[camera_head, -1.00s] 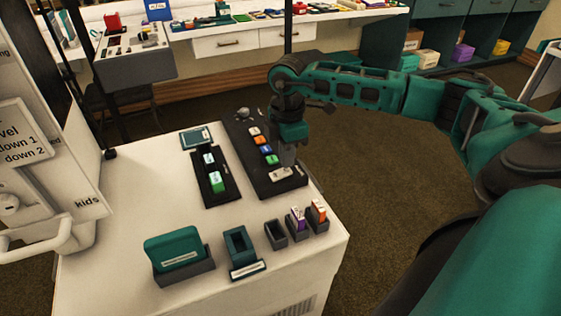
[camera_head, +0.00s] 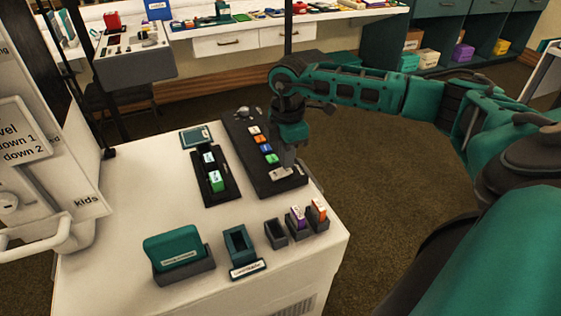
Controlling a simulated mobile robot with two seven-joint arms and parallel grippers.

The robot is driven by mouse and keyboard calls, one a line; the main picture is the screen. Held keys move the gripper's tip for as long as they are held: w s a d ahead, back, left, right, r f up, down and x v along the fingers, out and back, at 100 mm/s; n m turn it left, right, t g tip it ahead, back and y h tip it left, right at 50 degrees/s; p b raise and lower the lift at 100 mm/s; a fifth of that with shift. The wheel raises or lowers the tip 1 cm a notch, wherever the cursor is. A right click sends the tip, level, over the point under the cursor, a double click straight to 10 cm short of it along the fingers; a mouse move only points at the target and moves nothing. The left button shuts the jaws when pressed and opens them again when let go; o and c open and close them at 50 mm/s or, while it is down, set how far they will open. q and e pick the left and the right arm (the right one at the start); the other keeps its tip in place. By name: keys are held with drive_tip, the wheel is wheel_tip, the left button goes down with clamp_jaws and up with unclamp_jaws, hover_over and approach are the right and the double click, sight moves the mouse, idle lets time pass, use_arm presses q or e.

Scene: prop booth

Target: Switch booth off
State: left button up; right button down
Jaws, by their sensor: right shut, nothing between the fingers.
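A dark control panel (camera_head: 237,133) lies on the white booth counter, with a knob at its far end. It carries a row of buttons: white, orange, blue (camera_head: 265,148) and green (camera_head: 271,159). A small pale label plate (camera_head: 281,172) sits at its near end. My right gripper (camera_head: 288,169) is shut and points down at the near end of this panel, over or against the label plate; I cannot tell whether it touches. The gripper hides part of the panel's right side. My left gripper is not in view.
Beside the panel is a black tray (camera_head: 226,190) with a green and a white-topped block. Nearer stand a teal block in a grey holder (camera_head: 186,274), an open teal holder (camera_head: 236,243) and small card holders (camera_head: 276,235). A white sign board (camera_head: 22,135) stands at left.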

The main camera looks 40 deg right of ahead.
drive_tip(key=shift+f+b, duration=0.45)
drive_tip(key=shift+f, duration=0.35)
drive_tip(key=shift+r, duration=0.1)
wheel_tip(320, 180, up, 7)
drive_tip(key=p, duration=0.6)
idle(0.4)
idle(0.4)
